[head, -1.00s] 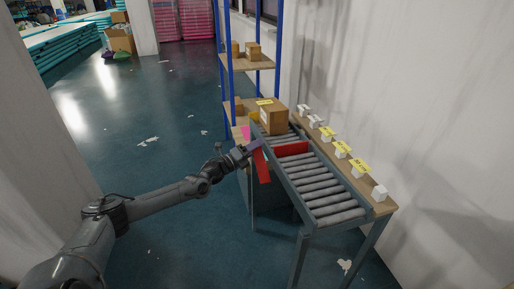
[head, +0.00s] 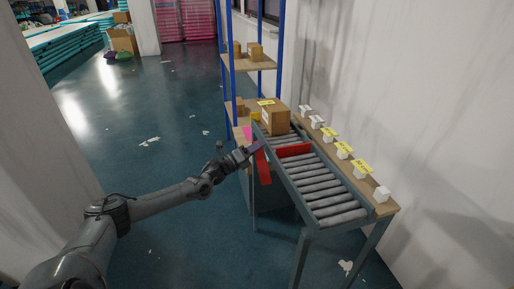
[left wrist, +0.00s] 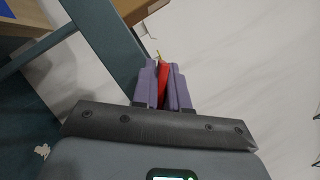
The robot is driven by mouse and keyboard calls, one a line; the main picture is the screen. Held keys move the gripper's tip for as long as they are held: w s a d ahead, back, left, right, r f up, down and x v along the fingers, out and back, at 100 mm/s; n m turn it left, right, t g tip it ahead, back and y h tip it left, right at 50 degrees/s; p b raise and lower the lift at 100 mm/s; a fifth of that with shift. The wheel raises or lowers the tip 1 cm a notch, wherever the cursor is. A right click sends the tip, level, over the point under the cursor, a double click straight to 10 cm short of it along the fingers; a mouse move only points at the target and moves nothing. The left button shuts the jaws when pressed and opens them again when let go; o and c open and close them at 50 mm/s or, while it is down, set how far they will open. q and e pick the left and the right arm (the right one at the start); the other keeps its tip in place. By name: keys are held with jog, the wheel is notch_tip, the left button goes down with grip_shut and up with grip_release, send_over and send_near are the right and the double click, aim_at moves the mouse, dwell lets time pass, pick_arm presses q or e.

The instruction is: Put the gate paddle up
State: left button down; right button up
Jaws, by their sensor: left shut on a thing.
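The red gate paddle (head: 263,168) hangs down at a slight tilt outside the near left rail of the roller conveyor (head: 318,187). A red gate board (head: 293,150) stands across the rollers. My left gripper (head: 256,147) is at the paddle's upper end, beside the rail. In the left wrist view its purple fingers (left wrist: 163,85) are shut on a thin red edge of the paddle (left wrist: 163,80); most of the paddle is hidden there. My right gripper is in neither view.
A cardboard box (head: 275,119) sits on the rollers behind the gate board. A wooden ledge (head: 383,207) with white blocks and yellow tags runs along the right side by the wall. A blue-post shelf (head: 247,62) stands behind. Floor to the left is mostly clear.

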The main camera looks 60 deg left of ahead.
pick_arm(q)
jog(key=c, duration=1.2)
grip_release()
jog(key=shift+w+d, duration=0.1)
jog(key=shift+c, duration=0.2)
jog(key=shift+s, duration=0.2)
jog(key=p+v, duration=0.5)
jog(key=v, duration=0.5)
jog(key=shift+s, duration=0.25)
jog(key=shift+s, duration=0.1)
